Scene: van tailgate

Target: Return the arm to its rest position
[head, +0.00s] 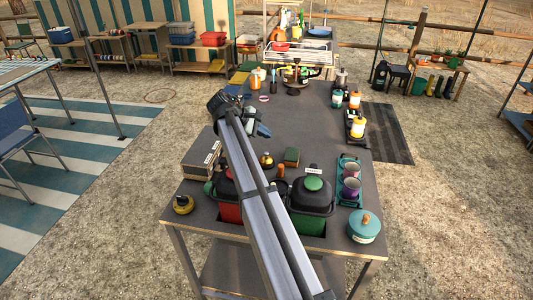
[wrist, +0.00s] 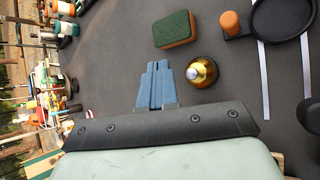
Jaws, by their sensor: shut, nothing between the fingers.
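My arm reaches from the bottom of the head view up and over the grey table (head: 300,115). My gripper (head: 263,131) is above the table's middle-left part, partly hidden behind the arm. In the wrist view its blue fingers (wrist: 156,66) are together with nothing between them. A gold, round-topped object (wrist: 201,72) is close beside the fingers and appears apart from them. A green and orange sponge (wrist: 176,30) lies a little farther off.
A box (head: 201,160) is at left. Bottles line the right edge. The table's middle is clear.

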